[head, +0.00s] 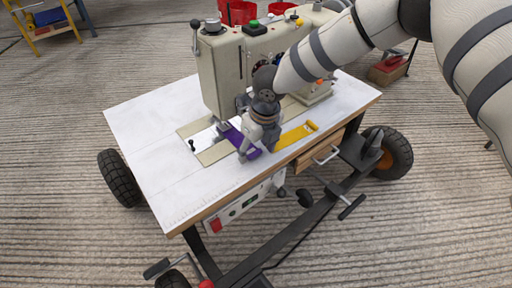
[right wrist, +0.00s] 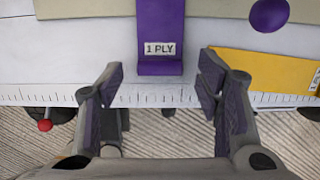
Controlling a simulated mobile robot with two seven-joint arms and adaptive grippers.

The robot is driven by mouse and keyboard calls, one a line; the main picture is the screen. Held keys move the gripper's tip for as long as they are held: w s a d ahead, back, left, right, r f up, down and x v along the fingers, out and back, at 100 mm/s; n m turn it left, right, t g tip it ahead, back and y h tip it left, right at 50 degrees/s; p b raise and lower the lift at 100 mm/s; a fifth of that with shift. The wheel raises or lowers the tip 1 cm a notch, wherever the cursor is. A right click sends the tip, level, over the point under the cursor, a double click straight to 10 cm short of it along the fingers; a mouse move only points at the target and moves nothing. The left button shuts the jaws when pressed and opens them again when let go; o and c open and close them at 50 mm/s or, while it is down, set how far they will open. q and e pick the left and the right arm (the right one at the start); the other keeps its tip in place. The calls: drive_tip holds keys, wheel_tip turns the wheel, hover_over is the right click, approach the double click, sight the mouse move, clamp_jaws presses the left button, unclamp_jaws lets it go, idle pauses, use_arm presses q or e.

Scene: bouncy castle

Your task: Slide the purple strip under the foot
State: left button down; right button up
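The purple strip (head: 234,137) lies flat on the white table of a sewing machine (head: 232,70), its far end close to the foot (head: 221,126) below the machine's head. Whether that end is under the foot is too small to tell. In the right wrist view, the strip's near end (right wrist: 161,22) has a folded lip and a "1 PLY" label. My right gripper (right wrist: 162,76) is open and empty, its fingers apart on either side of the strip's line, just short of the near end. In the head view, the right gripper (head: 257,150) partly hides the strip. My left gripper is out of view.
A yellow strip (head: 297,135) lies to the right of the purple one and also shows in the right wrist view (right wrist: 265,70). A ruler scale (right wrist: 50,97) runs along the table's front edge. A purple round knob (right wrist: 269,14) is at upper right. The table's left side is clear.

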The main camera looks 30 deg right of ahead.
drive_tip(key=shift+r, duration=0.1)
wheel_tip(320, 180, up, 12)
drive_tip(key=s, duration=0.2)
drive_tip(key=shift+s+d+f, duration=0.15)
drive_tip(key=shift+s+f, duration=0.05)
